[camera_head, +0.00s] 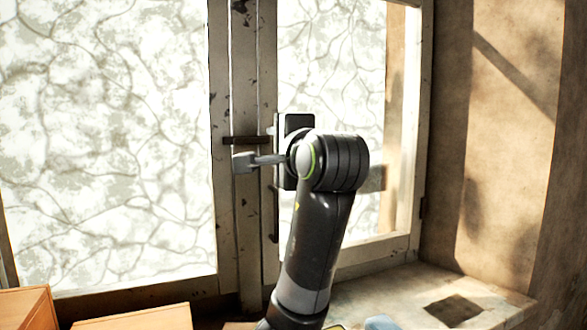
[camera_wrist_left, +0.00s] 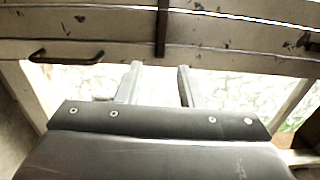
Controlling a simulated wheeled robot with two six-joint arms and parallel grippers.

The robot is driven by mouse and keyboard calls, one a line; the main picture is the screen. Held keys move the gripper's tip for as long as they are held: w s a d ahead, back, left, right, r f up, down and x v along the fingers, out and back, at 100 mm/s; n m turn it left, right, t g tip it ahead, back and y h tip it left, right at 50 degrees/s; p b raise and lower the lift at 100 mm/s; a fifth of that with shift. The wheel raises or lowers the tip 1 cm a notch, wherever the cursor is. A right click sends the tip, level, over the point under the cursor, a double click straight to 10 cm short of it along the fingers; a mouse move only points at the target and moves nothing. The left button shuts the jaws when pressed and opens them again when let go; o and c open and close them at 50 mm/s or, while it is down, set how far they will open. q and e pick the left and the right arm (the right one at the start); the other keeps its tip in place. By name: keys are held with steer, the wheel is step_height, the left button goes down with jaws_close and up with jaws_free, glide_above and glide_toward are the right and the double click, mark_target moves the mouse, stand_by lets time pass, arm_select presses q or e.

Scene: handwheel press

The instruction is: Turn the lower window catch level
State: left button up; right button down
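The lower window catch (camera_head: 246,140) is a dark bar lying about level across the worn frame post between the two panes. In the left wrist view the post runs sideways, and the catch (camera_wrist_left: 162,28) stands across it, ahead of the fingers. My left gripper (camera_head: 248,161) is just below the catch in the head view. Its two fingers (camera_wrist_left: 158,84) are apart with nothing between them. I see a gap between fingers and catch in the wrist view; contact is not visible. My right gripper is not in view.
A dark pull handle (camera_head: 274,212) is below on the post, and dark hardware (camera_head: 240,6) sits at its top. Orange-brown boxes (camera_head: 135,318) stand at lower left. The stone sill (camera_head: 400,290) and plaster wall (camera_head: 510,130) lie right of my arm.

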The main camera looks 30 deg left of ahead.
arm_select(q)
steer(key=b+v, duration=0.2)
steer(key=v, duration=0.6)
steer(key=shift+d+b, duration=0.2)
steer(key=shift+b, duration=0.2)
steer(key=shift+s, duration=0.1)
